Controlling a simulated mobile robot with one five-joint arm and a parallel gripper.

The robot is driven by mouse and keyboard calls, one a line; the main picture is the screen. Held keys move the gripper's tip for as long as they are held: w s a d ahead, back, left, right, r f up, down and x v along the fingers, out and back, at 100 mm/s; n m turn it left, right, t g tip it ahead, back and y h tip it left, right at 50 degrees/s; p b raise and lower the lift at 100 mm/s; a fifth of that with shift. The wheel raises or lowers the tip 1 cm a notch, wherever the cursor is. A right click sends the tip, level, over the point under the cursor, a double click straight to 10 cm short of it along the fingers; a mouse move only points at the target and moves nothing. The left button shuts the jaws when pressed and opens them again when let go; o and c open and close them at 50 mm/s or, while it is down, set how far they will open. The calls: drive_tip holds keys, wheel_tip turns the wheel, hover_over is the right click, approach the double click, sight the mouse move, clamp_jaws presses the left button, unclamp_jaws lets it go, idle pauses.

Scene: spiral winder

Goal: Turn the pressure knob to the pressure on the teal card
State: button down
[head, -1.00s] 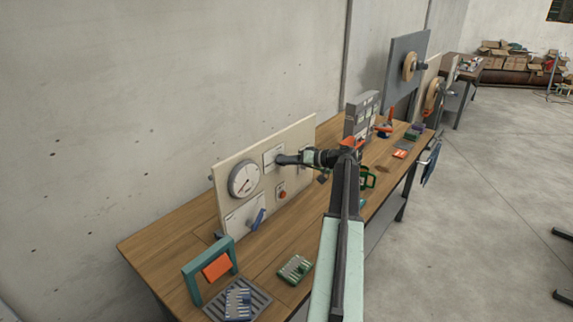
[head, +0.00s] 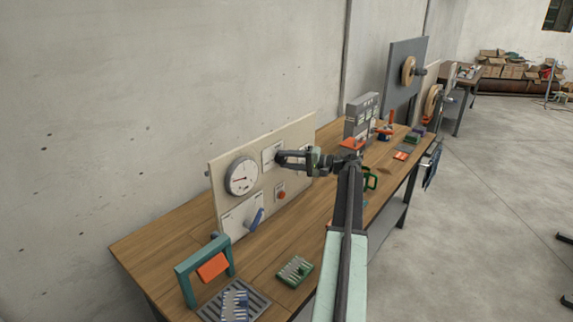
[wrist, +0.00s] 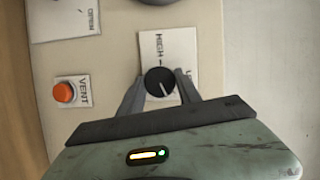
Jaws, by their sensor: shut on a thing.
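The pressure knob (wrist: 160,82) is round and black with a white pointer line. It sits on a white plate (wrist: 178,48) marked HIGH, with a partly hidden label starting with L. My gripper (wrist: 158,85) is shut on the knob, one finger on each side. In the head view my gripper (head: 282,158) reaches left to the panel (head: 300,135). The round white gauge (head: 241,177) on the panel has its needle pointing roughly left; its numbers are too small to read. I cannot make out a teal card with a readable pressure.
An orange VENT button (wrist: 64,92) is beside the knob. A blue lever (head: 257,218) is lower on the panel. A teal frame with an orange piece (head: 212,267) and a green tray (head: 295,270) stand in front. A grey box (head: 361,120) stands behind my arm.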

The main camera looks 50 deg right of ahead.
drive_tip(key=shift+f+m, duration=0.1)
drive_tip(key=shift+m, duration=0.2)
idle(0.4)
drive_tip(key=c, duration=0.8)
unclamp_jaws()
drive_tip(key=shift+c, duration=0.2)
drive_tip(key=v, duration=0.8)
